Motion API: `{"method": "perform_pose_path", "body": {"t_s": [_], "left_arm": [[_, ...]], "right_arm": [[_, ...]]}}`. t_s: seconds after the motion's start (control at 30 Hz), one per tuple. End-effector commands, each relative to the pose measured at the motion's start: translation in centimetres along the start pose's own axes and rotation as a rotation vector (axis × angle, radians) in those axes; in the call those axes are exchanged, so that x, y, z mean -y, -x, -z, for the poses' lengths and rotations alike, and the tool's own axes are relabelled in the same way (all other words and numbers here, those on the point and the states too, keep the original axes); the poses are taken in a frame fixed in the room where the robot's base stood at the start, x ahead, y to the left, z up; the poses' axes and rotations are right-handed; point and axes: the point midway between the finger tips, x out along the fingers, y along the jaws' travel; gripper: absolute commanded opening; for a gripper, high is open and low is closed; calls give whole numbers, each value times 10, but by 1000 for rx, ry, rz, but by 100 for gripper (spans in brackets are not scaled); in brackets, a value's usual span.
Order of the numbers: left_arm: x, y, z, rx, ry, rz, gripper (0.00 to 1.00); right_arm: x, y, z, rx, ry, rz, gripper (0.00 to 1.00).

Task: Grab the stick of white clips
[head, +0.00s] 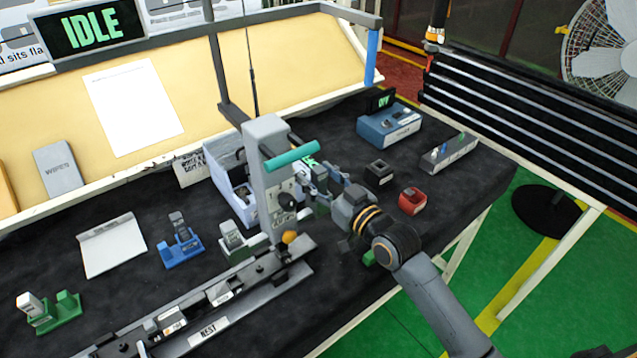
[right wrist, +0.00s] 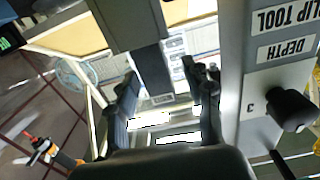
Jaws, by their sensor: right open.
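I cannot single out the stick of white clips with certainty. A pale upright piece (head: 28,303) sits in a green stand at the far left of the bench, and another pale piece (head: 231,233) stands on a green base beside the clip tool. My right gripper (head: 318,180) is open just right of the grey clip tool (head: 268,185), partly behind its teal handle (head: 292,157). In the right wrist view the open fingers (right wrist: 162,88) have no clearly held object between them, and the clip tool (right wrist: 275,75) with its black knob is close on the right. My left gripper is not in view.
A nest rail (head: 208,335) runs along the front. A blue stand (head: 180,247), a white bin (head: 243,207), a black block (head: 379,172), a red block (head: 412,201) and a blue box (head: 390,127) stand on the dark bench.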

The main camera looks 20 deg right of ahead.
Motion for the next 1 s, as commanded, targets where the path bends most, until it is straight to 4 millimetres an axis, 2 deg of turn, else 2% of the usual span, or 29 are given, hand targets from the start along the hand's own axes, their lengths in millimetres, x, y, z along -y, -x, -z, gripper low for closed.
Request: {"method": "perform_pose_path", "body": {"t_s": [0.27, 0.5, 0.53, 0.83, 1.0], "left_arm": [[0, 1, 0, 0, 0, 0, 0], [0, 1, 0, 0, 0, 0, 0], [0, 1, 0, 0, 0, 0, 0], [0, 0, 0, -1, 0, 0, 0], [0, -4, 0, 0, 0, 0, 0]], "right_arm": [[0, -4, 0, 0, 0, 0, 51], [0, -4, 0, 0, 0, 0, 2], [0, -4, 0, 0, 0, 0, 0], [0, -4, 2, -2, 0, 0, 0], [0, -4, 25, -7, 2, 0, 0]]}}
